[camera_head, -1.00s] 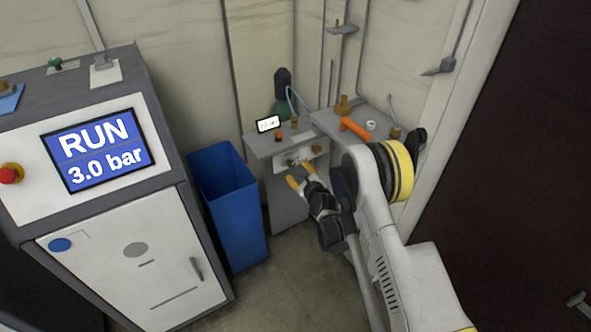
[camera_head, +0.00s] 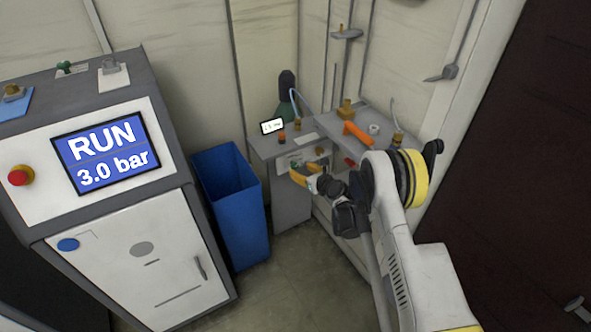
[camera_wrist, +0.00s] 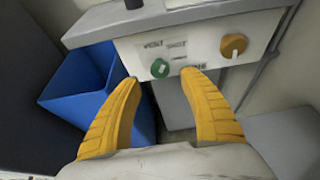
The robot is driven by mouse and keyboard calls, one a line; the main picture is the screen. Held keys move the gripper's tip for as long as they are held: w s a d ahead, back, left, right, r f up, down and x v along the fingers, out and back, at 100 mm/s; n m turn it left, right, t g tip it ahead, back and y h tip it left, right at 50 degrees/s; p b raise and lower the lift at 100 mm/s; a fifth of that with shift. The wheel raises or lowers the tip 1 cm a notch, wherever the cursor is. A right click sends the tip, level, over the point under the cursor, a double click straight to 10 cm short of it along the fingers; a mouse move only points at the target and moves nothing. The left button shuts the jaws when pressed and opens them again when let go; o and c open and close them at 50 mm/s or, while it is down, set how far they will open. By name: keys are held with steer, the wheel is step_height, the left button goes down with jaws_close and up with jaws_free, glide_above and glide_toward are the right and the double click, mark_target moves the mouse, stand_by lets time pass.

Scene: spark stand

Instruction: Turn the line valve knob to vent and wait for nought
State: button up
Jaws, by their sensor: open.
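The panel on the front of the small grey cabinet carries a green knob (camera_wrist: 159,68) and an orange knob (camera_wrist: 233,46) in the wrist view. Small lettering sits between them, too blurred to read surely, so I cannot tell which is the line valve knob. My gripper (camera_wrist: 159,77) is open and empty, its yellow fingertips just short of the panel. The green knob shows in the gap between the tips, and the orange knob is up and right. In the head view my gripper (camera_head: 305,172) is in front of the panel (camera_head: 318,155) and partly covers it.
A large screen (camera_head: 106,153) reads RUN, 3.0 bar. A small display (camera_head: 272,126) on the cabinet top is too small to read. A blue bin (camera_head: 232,205) stands just left of the cabinet. An orange cylinder (camera_head: 357,133) lies on the bench to the right.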

mark_target(295, 167)
steer(key=b+x, duration=0.1)
steer(key=x, duration=0.4)
steer(key=shift+w+a+f, duration=0.1)
steer(key=shift+w, duration=0.1)
jaws_close()
steer(key=shift+n+t+h, duration=0.8)
steer(key=shift+n+h, duration=0.2)
steer(key=shift+n, duration=0.9)
